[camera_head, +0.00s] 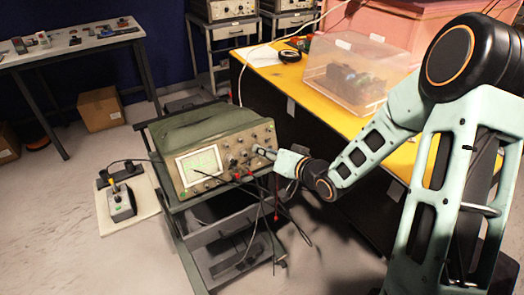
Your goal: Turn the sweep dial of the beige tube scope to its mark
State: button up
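The beige tube scope (222,160) stands on a dark metal cart, with its screen (199,165) at the left of its front panel. Several knobs sit to the right of the screen, and cables hang from the lower panel. My gripper (264,151) is at the right end of the panel, with its tip at or very near the upper right knobs. The sweep dial cannot be told apart from the other knobs, and part of the panel's right side is hidden by my gripper. The fingers are too small to tell whether they are open or shut.
The cart (181,222) carries hanging leads. A yellow-topped bench (258,83) with a clear plastic box (357,72) stands close behind my arm. A board with a small control box (122,204) lies left of the cart. Open floor (60,235) is at the left.

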jog(key=v, duration=1)
